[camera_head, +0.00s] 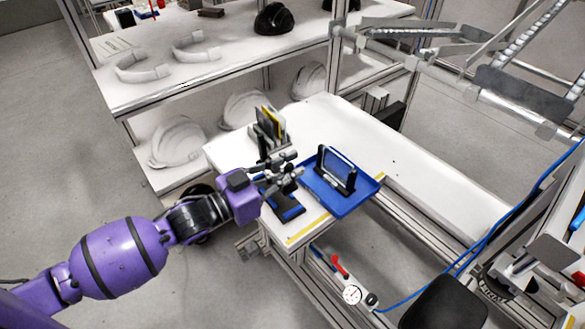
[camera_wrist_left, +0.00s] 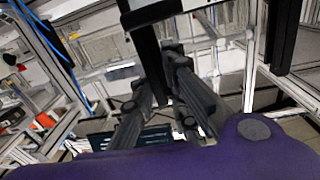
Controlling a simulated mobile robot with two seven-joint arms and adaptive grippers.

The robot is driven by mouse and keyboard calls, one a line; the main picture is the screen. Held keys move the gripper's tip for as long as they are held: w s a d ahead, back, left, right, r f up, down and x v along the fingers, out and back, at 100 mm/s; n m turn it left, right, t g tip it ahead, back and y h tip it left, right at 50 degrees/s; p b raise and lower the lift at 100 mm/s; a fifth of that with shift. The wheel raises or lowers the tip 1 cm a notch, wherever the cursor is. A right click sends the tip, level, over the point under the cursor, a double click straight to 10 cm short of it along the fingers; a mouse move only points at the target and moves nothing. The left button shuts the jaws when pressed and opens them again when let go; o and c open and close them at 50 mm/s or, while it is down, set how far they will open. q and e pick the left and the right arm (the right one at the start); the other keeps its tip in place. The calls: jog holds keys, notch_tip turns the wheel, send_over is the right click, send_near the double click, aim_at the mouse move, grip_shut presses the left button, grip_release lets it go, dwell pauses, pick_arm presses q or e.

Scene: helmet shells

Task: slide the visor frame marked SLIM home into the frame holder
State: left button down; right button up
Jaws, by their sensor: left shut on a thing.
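My left gripper (camera_head: 292,172) is over the near part of the white bench, between a black-and-blue base (camera_head: 284,207) and a blue tray. In the left wrist view its two dark fingers (camera_wrist_left: 172,92) are closed around a dark bar-like piece (camera_wrist_left: 150,62), which looks like part of a visor frame. No SLIM marking can be read. In the blue tray (camera_head: 362,193) stands a black upright holder (camera_head: 349,181) with a bluish panel (camera_head: 338,166) in it. I cannot tell whether the held piece touches this holder. My right gripper is not in view.
A rack (camera_head: 268,140) with dark, grey and yellow upright plates stands behind my gripper. White shelves (camera_head: 215,78) at the back hold helmet shells (camera_head: 177,142) and curved bands. The bench's right part (camera_head: 430,170) is clear. A gauge (camera_head: 352,295) lies below the bench edge.

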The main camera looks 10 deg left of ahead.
aim_at(286, 188)
pick_arm(q)
jog(key=shift+w+a, duration=0.1)
jog(key=shift+a, duration=0.05)
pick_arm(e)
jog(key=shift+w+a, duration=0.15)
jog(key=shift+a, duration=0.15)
pick_arm(q)
jog(key=shift+r, duration=0.1)
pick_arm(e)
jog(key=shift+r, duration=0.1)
pick_arm(q)
jog(key=shift+f+b, duration=0.45)
jog(key=shift+f, duration=0.9)
notch_tip(286, 188, down, 2)
jog(key=shift+f+b, duration=0.15)
jog(key=shift+b, duration=0.4)
jog(key=shift+f, duration=0.4)
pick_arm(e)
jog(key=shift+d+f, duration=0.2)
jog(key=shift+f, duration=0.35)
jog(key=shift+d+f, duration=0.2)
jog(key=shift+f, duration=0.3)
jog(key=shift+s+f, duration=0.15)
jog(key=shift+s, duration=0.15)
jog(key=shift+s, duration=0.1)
